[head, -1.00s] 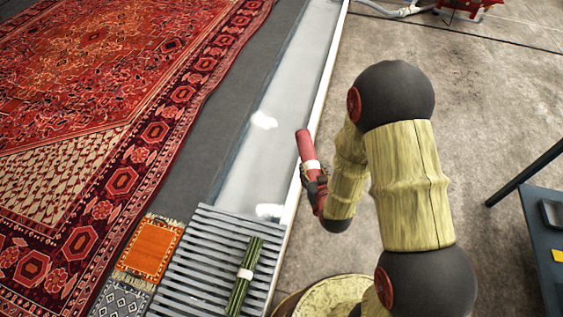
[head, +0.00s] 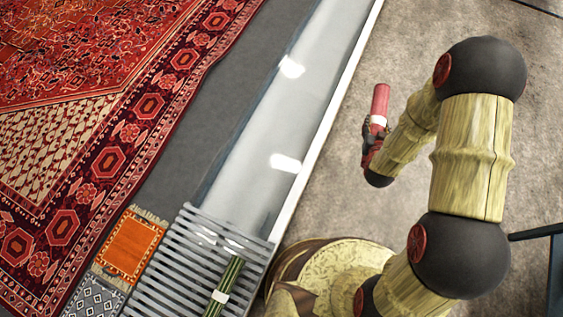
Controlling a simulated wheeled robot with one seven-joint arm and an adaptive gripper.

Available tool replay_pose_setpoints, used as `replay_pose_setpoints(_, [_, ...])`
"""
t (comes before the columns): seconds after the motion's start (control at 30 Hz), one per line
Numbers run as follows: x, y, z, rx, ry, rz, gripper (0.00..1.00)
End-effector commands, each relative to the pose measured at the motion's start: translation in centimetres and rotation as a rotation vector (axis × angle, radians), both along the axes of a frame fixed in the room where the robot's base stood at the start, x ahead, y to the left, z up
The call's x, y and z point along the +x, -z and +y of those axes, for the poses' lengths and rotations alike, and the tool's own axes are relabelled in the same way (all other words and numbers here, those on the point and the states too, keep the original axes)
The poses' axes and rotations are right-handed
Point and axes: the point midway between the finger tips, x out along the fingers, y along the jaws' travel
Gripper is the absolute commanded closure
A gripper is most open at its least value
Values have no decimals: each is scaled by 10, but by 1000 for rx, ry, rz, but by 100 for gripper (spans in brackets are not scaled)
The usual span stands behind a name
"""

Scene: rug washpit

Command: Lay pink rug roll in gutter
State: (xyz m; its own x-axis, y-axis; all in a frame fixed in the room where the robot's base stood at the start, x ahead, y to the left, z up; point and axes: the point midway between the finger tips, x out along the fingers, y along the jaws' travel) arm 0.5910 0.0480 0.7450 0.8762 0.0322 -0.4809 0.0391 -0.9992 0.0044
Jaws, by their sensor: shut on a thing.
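The gutter (head: 290,120) is a long pale grey channel with a white right edge, running from the grate up to the top of the head view. No roll shows in its open stretch. The gripper's fingers are small and partly hidden by the roll and the arm.
A slatted grate (head: 185,265) covers the gutter's near end, with a green roll (head: 230,275) with a white band on it. A small orange rug (head: 130,245) and a grey patterned rug (head: 92,298) lie left of it. A large red rug (head: 120,110) fills the left.

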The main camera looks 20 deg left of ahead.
Motion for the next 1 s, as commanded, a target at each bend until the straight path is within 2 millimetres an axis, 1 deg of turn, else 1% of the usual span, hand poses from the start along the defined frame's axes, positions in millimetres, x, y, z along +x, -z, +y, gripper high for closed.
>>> replay_pose_setpoints(0.03, [9,13,15,-1,-15,1,94])
replay_pose_setpoints(0.2, [34,50,58,-4,-43,-1,94])
replay_pose_setpoints(0.33, [49,81,93,-5,-64,-2,94])
replay_pose_setpoints(0.5, [59,124,141,-6,-92,-2,94])
replay_pose_setpoints(0.67, [61,167,188,-6,-120,-3,94])
replay_pose_setpoints(0.77, [58,195,216,-6,-136,-2,94])
replay_pose_setpoints(0.87, [52,223,244,-5,-152,-3,94])
replay_pose_setpoints(1.0, [39,264,281,-5,-176,-2,94])
